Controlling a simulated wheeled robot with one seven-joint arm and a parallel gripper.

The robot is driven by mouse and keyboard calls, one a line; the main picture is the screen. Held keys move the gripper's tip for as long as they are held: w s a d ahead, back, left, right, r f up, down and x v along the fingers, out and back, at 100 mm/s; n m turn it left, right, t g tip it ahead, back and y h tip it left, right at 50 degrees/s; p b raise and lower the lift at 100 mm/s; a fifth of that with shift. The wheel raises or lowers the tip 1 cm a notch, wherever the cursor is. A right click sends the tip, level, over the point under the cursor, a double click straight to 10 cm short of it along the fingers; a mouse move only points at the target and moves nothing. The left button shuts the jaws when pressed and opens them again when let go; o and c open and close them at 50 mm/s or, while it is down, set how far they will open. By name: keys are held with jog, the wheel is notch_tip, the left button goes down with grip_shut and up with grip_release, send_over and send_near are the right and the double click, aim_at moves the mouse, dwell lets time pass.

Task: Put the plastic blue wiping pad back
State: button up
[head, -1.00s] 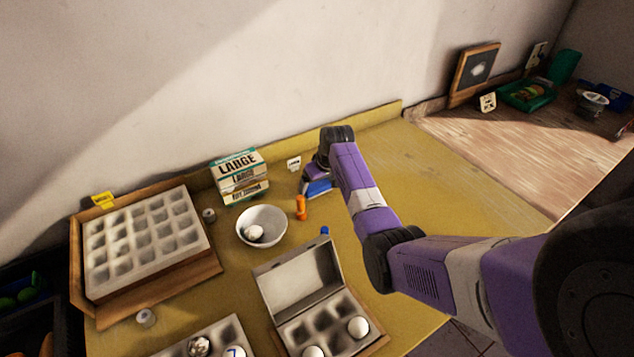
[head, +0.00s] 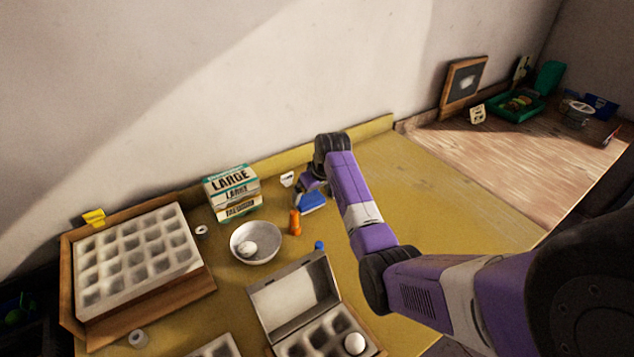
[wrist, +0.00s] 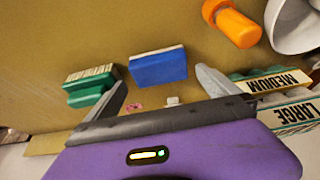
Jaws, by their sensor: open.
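The blue wiping pad (wrist: 158,68) lies on the yellow tabletop in the wrist view, a plain blue block with a paler edge along its top. In the head view the blue pad (head: 312,202) sits near the back wall, partly beside my gripper (head: 311,182). In the wrist view my gripper (wrist: 161,79) is open, one grey finger on each side of the pad's near edge. The pad appears just beyond the fingertips with gaps at both sides. I see no contact.
A green brush-like block (wrist: 88,86) lies left of the fingers. An orange bottle (head: 295,222), a white bowl (head: 256,242) with an egg, and stacked egg cartons (head: 231,192) stand left of the pad. The tabletop right of my arm (head: 440,200) is clear.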

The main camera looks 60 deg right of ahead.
jog(key=v, duration=0.8)
jog(key=shift+r, duration=0.4)
jog(key=shift+s+a, duration=0.1)
jog(key=shift+s, duration=0.1)
